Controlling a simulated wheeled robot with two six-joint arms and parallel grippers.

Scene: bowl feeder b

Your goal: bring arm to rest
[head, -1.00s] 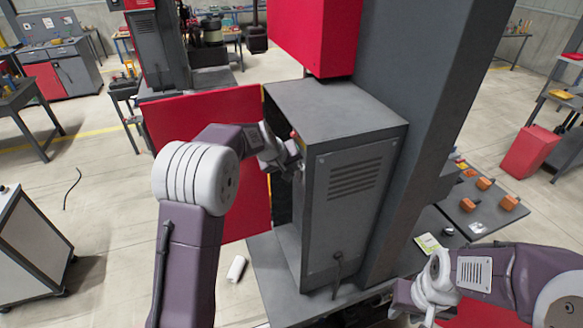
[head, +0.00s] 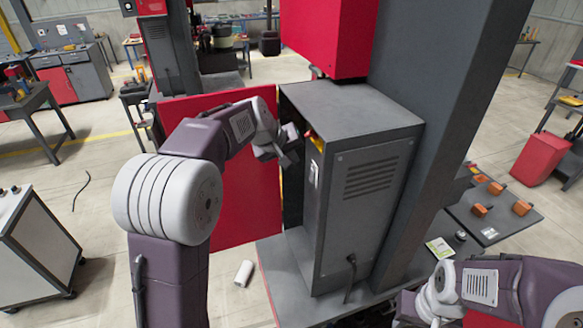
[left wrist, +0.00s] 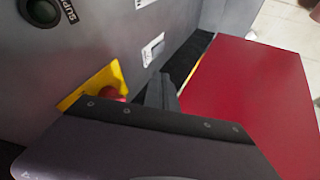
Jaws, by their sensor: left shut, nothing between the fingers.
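My left arm reaches in from the left in the head view. Its gripper (head: 289,153) is shut and empty, just left of the front of a grey machine cabinet (head: 372,185). A yellow plate with a red knob (head: 314,141) sits on that front, close to the gripper. In the left wrist view the yellow plate (left wrist: 92,86) shows with the red knob partly hidden behind my dark gripper body. My right arm stands at the lower right of the head view; I see its wrist, but its fingers are not visible.
A large red panel (head: 235,200) stands just behind my left forearm, beside the cabinet. A grey column rises right of the cabinet. A dark table (head: 515,228) with several orange parts stands at right. A white cylinder (head: 243,273) lies on the floor.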

